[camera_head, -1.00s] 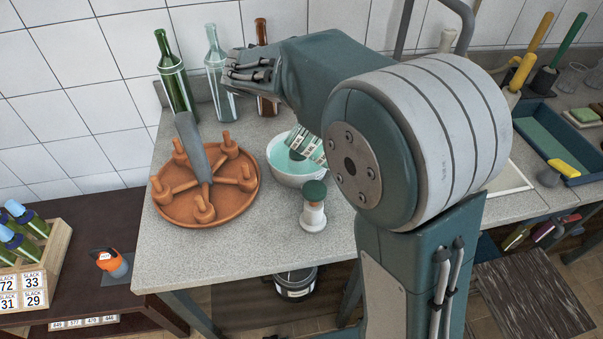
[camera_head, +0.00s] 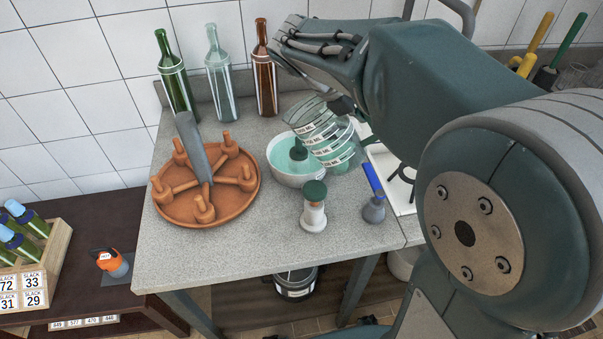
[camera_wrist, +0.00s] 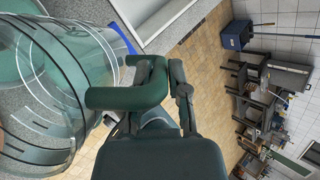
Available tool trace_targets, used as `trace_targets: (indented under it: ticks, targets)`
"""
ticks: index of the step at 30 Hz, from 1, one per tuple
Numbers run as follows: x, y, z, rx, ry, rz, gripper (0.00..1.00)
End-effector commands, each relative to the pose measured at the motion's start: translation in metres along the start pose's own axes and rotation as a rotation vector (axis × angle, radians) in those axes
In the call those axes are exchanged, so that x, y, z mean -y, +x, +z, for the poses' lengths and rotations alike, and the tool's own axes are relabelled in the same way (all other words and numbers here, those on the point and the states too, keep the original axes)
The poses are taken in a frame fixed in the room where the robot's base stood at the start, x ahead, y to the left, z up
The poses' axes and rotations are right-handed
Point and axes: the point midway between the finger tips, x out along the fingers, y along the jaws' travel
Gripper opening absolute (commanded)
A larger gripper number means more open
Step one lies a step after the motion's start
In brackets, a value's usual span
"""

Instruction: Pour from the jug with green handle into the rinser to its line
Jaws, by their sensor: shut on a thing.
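The clear jug (camera_head: 330,137), with white measuring bands and labels, is tilted above the right side of the rinser. Its green handle (camera_wrist: 126,93) shows in the wrist view. My gripper (camera_wrist: 163,84) is shut on that handle; in the head view my gripper (camera_head: 342,101) is partly hidden by my arm. Teal liquid shows inside the jug (camera_wrist: 40,140) in the wrist view. The rinser (camera_head: 283,176) is a white bowl with teal liquid and a dark green knob in its middle. Its line cannot be made out, and no stream is clearly visible.
A terracotta rack (camera_head: 205,215) with pegs stands left of the rinser. A green-topped white shaker (camera_head: 314,208) and a blue-handled brush (camera_head: 373,195) stand in front. Green (camera_head: 176,80), clear (camera_head: 219,75) and brown (camera_head: 264,75) bottles stand at the wall.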

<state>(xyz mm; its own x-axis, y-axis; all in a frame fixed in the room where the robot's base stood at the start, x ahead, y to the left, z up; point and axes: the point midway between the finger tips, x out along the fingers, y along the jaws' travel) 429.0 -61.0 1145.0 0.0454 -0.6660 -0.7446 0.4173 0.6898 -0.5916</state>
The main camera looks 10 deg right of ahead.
Motion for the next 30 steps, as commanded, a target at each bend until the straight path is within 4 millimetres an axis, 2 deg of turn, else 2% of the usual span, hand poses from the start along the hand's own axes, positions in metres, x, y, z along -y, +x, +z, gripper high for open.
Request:
trace_targets:
  ticks: [6,17,25,30]
  targets:
    - [0.002,0.015,-0.006,0.002,0.089,0.194,0.0]
    - [-0.001,0.018,-0.008,0.003,0.104,0.236,0.0]
    - [-0.02,0.038,-0.016,0.003,0.205,0.468,0.0]
    - [-0.027,0.043,-0.018,0.008,0.235,0.543,0.0]
